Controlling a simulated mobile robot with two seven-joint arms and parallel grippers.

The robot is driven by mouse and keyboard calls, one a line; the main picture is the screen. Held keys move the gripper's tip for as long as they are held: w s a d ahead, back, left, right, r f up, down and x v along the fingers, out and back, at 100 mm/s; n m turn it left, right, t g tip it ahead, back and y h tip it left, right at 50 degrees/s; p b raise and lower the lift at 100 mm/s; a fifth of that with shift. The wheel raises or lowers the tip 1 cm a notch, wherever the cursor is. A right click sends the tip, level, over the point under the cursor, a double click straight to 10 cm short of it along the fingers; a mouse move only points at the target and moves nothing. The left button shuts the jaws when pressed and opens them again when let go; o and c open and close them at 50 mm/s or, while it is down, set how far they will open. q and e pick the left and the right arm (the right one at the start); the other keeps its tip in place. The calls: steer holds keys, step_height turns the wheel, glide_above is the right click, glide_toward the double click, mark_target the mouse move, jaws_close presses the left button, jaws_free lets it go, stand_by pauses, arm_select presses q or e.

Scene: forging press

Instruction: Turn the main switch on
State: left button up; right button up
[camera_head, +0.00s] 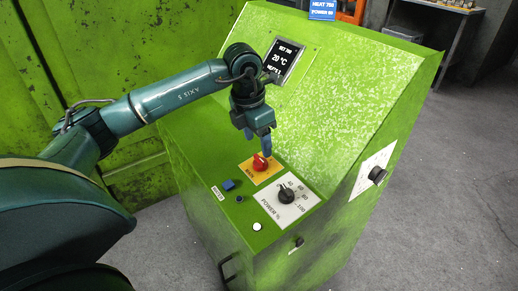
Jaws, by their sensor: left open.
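The main switch is a red rotary knob (260,162) on a yellow plate (251,168) on the green control console (330,115). The lettering on the plate is too small to read surely. My left gripper (266,151) points down right at the red knob, with its blue fingers just above or beside it. The fingers are open; I cannot tell whether they touch the knob. Part of the knob's top is hidden behind the fingertips. My right gripper is not in view.
A black power dial (286,194) on a white plate sits close to the red knob. A blue button (229,185), a dark button (239,198) and a white button (257,226) are nearby. A display (284,58) stands behind my wrist. Another black knob (377,175) is on the right side.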

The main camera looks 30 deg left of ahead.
arm_select(q)
step_height(320, 180, up, 8)
steer(key=s, duration=0.1)
steer(key=shift+a, duration=0.25)
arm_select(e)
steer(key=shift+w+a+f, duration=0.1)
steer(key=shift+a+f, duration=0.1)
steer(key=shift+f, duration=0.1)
arm_select(q)
steer(key=shift+s, duration=0.1)
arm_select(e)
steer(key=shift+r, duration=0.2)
